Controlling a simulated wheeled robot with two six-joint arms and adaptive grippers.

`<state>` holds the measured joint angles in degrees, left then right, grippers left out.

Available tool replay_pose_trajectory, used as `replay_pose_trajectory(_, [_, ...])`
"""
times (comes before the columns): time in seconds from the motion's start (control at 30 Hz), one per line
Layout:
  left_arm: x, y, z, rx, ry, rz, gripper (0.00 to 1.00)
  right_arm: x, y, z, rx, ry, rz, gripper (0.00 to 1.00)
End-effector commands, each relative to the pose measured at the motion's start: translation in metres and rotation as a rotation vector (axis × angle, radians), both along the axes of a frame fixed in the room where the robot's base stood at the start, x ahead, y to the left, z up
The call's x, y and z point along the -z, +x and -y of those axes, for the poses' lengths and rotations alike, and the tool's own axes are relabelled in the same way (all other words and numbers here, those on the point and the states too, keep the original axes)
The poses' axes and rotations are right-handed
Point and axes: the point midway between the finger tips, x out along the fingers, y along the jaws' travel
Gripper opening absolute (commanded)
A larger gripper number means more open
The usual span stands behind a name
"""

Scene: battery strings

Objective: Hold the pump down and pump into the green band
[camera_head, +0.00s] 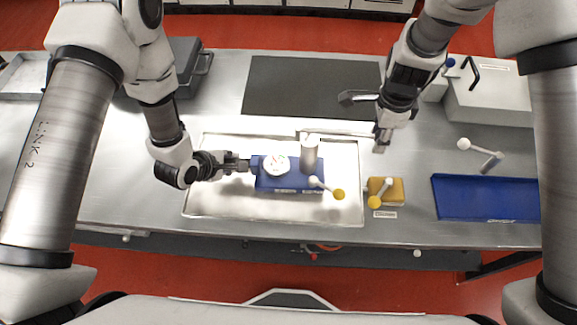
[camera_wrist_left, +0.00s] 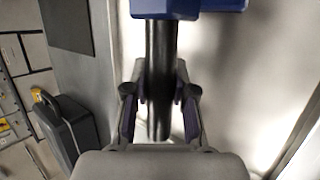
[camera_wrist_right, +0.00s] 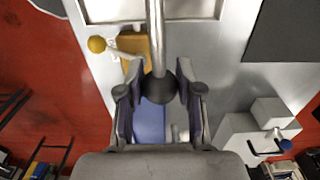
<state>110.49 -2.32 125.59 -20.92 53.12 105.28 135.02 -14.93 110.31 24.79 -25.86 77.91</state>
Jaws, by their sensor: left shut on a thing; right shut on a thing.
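The blue pump (camera_head: 290,180) sits in a shallow metal tray (camera_head: 205,190), with a round white gauge (camera_head: 276,163) and a grey upright cylinder (camera_head: 310,153). The gauge is too small to read. My left gripper (camera_head: 240,165) is shut on the dark bar (camera_wrist_left: 158,85) that sticks out of the pump's left side. My right gripper (camera_head: 368,124) is shut on the dark knob (camera_wrist_right: 157,88) of the pump's long metal lever (camera_head: 345,134). The lever looks about level in the head view. A small lever with a yellow ball (camera_head: 338,194) is on the pump's front.
A yellow block (camera_head: 394,186) with a yellow-ball lever stands right of the tray. A blue tray (camera_head: 460,205) lies farther right, with a white-ball lever (camera_head: 464,144) behind it. Grey cases (camera_head: 490,100) stand at the back right. A dark mat (camera_head: 290,85) lies behind the pump.

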Motion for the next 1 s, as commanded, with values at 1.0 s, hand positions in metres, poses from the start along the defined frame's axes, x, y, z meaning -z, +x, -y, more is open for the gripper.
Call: replay_pose_trajectory(1.0, [0.0, 0.0, 0.0, 0.002, 0.001, 0.0, 0.0, -0.05, 0.002, -0.003, 0.0, 0.001, 0.005, 0.0])
